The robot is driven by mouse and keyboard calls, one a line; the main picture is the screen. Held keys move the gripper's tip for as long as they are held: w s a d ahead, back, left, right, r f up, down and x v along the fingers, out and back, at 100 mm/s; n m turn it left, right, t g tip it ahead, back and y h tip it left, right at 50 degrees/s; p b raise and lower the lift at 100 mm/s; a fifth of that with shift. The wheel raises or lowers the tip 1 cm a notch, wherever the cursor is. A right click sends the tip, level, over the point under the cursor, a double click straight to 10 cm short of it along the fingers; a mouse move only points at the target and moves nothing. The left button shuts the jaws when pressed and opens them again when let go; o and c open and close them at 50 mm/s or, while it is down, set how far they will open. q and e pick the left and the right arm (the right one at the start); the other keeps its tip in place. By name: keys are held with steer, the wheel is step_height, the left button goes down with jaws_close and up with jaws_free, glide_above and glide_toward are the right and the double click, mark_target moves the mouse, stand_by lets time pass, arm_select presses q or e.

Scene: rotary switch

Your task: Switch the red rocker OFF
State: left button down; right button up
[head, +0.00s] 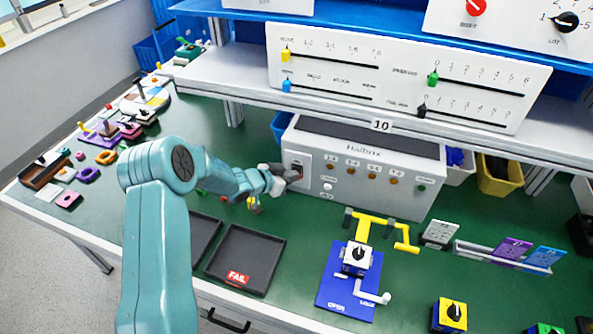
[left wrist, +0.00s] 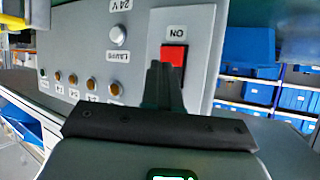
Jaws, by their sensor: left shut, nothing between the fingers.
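The red rocker (left wrist: 174,54) sits in a light plate on the front of a grey box (head: 365,165). In the left wrist view the word ON shows beside it, upside down. In the head view the rocker is mostly hidden by my left gripper (head: 294,174), which is at the left end of the box's front. In the left wrist view the shut, empty fingers (left wrist: 163,75) point at the rocker and cover its lower left part. I cannot tell whether they touch it. My right gripper is not in view.
A white knob (left wrist: 118,35) and several brass knobs sit beside the rocker on the same front. A shelf (head: 215,85) with a slider panel overhangs the box. Black trays (head: 245,260) and a blue crank fixture (head: 345,300) stand in front on the green table.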

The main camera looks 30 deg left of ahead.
arm_select(q)
steer(key=shift+s+f, duration=0.1)
steer(key=shift+s, duration=0.05)
steer(key=shift+s+d+b, duration=0.2)
steer(key=shift+s+b, duration=0.2)
steer(key=shift+s, duration=0.2)
steer(key=shift+f, duration=0.1)
steer(key=s, duration=0.1)
steer(key=s+b, duration=0.1)
steer(key=s, duration=0.1)
steer(key=s+d+b, duration=0.1)
steer(key=shift+s+f, duration=0.25)
steer(key=shift+s, duration=0.15)
